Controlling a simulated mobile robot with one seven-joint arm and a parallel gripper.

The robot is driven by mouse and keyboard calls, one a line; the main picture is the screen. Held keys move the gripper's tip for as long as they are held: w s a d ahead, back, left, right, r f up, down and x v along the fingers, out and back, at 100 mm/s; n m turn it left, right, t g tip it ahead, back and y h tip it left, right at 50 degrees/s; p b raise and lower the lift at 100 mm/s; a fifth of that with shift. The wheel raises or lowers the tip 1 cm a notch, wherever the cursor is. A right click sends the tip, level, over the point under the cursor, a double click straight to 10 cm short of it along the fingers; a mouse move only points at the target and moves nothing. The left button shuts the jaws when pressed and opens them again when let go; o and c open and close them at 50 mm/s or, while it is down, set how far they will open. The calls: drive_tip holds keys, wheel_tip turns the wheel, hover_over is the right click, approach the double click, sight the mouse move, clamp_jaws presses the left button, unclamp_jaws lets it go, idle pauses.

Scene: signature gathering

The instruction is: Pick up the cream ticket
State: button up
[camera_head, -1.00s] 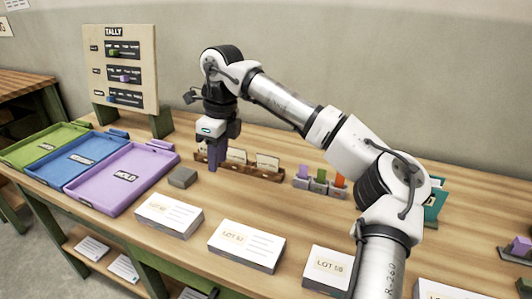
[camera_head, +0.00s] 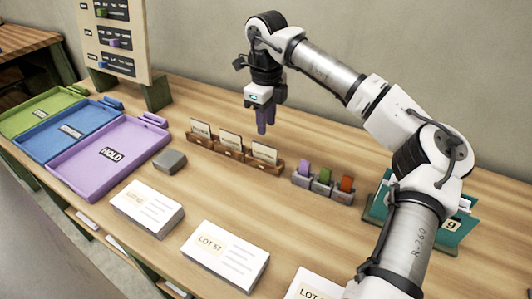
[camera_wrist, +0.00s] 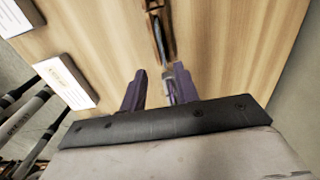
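Three cream tickets stand upright in a row in a wooden rack: a left one (camera_head: 201,130), a middle one (camera_head: 231,140) and a right one (camera_head: 264,152). Their small print is unreadable, so I cannot tell them apart by text. My gripper (camera_head: 266,129) points down with its purple fingers just above and behind the right ticket in the head view. The fingers are apart and nothing shows held between them. In the wrist view, the gripper (camera_wrist: 155,80) has the rack (camera_wrist: 154,12) running away beyond its fingers, nearly end-on.
A grey block (camera_head: 169,160) lies left of the rack. Purple, green and orange tabs in grey holders (camera_head: 322,185) stand to its right, then a teal stand (camera_head: 445,228). White lot stacks (camera_head: 147,207) line the front. A purple tray (camera_head: 108,180) is at left.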

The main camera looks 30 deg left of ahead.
sight(265, 146)
wheel_tip(265, 146, down, 3)
drive_tip(key=shift+f, duration=0.2)
drive_tip(key=shift+w+a+f+p, duration=0.15)
drive_tip(key=shift+f+p, duration=0.35)
drive_tip(key=shift+f, duration=0.85)
drive_tip(key=shift+a+f+p, duration=0.2)
drive_tip(key=shift+f+p, duration=0.25)
drive_tip(key=shift+f, duration=0.9)
drive_tip(key=shift+c, duration=0.4)
clamp_jaws()
